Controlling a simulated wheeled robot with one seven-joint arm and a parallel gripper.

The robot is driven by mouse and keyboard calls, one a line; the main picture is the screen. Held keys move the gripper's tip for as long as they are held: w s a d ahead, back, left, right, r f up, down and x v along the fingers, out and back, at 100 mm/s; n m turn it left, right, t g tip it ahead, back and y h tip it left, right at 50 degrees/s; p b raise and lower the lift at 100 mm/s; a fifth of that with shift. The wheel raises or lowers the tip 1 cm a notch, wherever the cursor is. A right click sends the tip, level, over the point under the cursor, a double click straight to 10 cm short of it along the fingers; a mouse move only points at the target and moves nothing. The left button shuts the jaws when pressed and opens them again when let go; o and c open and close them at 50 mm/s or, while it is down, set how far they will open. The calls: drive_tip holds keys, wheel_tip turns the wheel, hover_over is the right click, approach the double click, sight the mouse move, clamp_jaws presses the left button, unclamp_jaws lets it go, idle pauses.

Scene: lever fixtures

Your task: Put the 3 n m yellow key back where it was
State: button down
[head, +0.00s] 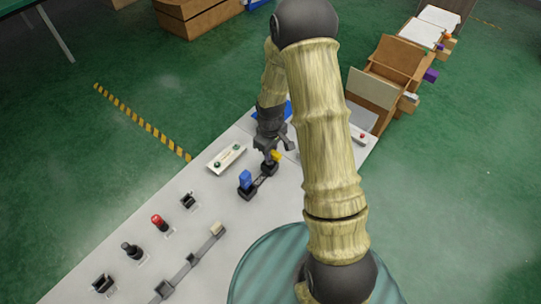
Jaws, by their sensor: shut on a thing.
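The yellow key (276,156) shows as a small yellow piece at the end of a dark fixture (262,181) on the light bench. My gripper (273,148) is right at it, pointing down, and is shut on it. The fingers and my wrist hide part of the key. I cannot tell whether the key is seated in its socket or just above it. A blue key (245,178) stands upright at the other end of the same dark fixture. Any marking on the keys is too small to read.
A white panel with green buttons (227,158) lies left of the fixture. A red-topped lever (158,221), dark levers (131,250) and a long bar with a beige end (217,229) stand nearer on the bench (205,195).

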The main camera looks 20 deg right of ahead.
sight(270, 162)
drive_tip(key=shift+f, duration=1.5)
drive_tip(key=shift+f, duration=0.15)
drive_tip(key=c, duration=1.3)
unclamp_jaws()
wheel_tip(270, 162, up, 12)
drive_tip(key=shift+r+b, duration=0.15)
drive_tip(key=shift+b, duration=0.75)
